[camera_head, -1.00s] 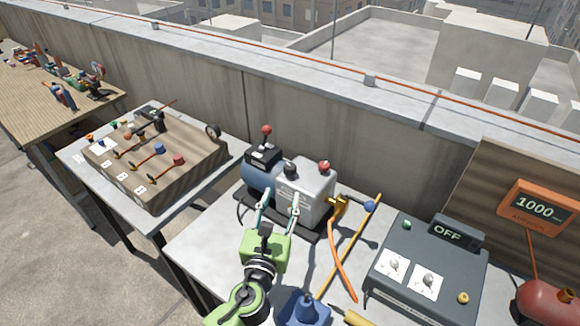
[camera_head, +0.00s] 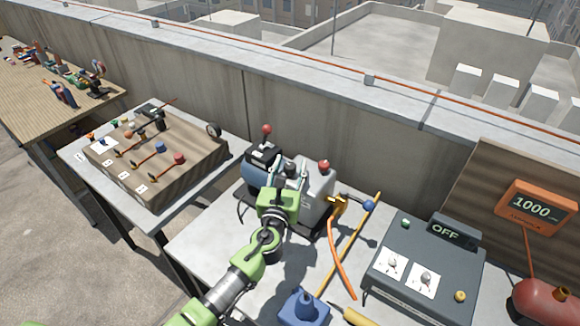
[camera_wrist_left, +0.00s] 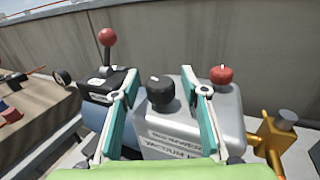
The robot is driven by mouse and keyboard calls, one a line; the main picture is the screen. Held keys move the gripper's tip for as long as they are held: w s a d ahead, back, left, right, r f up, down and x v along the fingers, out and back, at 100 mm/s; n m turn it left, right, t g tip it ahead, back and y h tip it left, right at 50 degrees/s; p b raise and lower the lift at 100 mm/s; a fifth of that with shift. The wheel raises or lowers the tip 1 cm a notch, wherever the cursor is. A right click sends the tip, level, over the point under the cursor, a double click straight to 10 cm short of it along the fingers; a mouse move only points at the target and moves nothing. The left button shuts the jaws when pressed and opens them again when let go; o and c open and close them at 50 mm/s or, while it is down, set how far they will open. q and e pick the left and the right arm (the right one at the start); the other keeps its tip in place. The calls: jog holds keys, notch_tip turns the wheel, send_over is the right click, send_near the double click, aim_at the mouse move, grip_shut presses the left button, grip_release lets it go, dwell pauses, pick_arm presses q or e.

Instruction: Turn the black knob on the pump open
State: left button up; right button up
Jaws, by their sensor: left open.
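The pump has a grey metal box (camera_head: 318,185) and a blue motor body (camera_head: 256,172), and stands on the grey table. The black knob (camera_wrist_left: 160,90) is on top of the grey box, upright, with a light mark on its top. In the head view the knob (camera_head: 290,169) shows just beyond my left gripper. My left gripper (camera_wrist_left: 163,92) is open, with one finger on each side of the knob in the wrist view. I cannot tell whether the fingers touch it. A red knob (camera_wrist_left: 221,75) sits to the right on the same box. My right gripper is not in view.
A brass fitting (camera_head: 338,203) with an orange hose is right of the pump. A blue device (camera_head: 303,308) stands in front. A grey control box (camera_head: 425,265) reads OFF. A concrete wall runs behind.

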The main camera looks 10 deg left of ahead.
pick_arm(q)
jog(key=c, duration=1.1)
jog(key=shift+d+f+n+g+y+b, duration=0.15)
jog(key=shift+n+g+y+b, duration=0.15)
jog(key=shift+n+y+b, duration=1.25)
jog(key=n+y, duration=0.1)
jog(key=y, duration=0.2)
jog(key=shift+g, duration=0.3)
jog(key=shift+n+y, duration=0.25)
jog(key=shift+y, duration=0.2)
jog(key=o, duration=1.1)
